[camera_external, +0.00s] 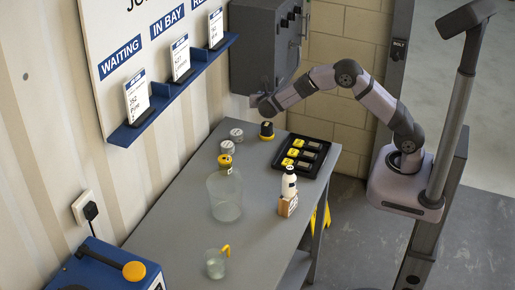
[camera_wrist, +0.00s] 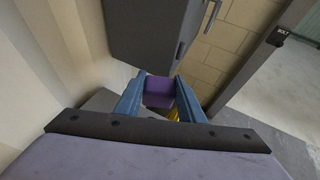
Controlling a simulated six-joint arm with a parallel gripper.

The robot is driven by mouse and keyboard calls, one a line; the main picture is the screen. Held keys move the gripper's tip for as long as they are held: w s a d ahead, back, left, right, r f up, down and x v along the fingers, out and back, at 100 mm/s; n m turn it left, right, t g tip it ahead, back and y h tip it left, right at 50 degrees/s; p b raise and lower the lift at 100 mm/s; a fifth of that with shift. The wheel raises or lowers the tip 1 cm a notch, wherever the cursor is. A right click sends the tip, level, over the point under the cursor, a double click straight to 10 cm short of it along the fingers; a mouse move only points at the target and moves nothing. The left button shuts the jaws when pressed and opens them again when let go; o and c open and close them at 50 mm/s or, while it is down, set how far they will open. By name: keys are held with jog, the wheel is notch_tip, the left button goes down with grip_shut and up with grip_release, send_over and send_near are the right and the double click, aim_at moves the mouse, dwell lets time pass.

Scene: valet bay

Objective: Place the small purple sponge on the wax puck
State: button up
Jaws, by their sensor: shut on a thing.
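The small purple sponge (camera_wrist: 158,91) is between the two blue fingers of my gripper (camera_wrist: 160,86) in the wrist view. The fingers are shut on it from both sides. In the external view my gripper (camera_external: 257,104) is above the far end of the bench, in front of the grey cabinet; the sponge cannot be made out there. Either may be the wax puck; I cannot tell which. The wrist view does not show them clearly.
A large clear container (camera_external: 224,196), a white bottle (camera_external: 289,183) and a clear jug (camera_external: 215,264) stand nearer. The grey cabinet (camera_external: 256,50) hangs close behind my gripper.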

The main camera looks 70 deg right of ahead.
aim_at(267, 124)
jog(key=shift+f+p, duration=1.85)
jog(key=shift+f, duration=3.25)
jog(key=shift+f, duration=0.1)
jog(key=shift+f, duration=0.15)
jog(key=o, duration=1)
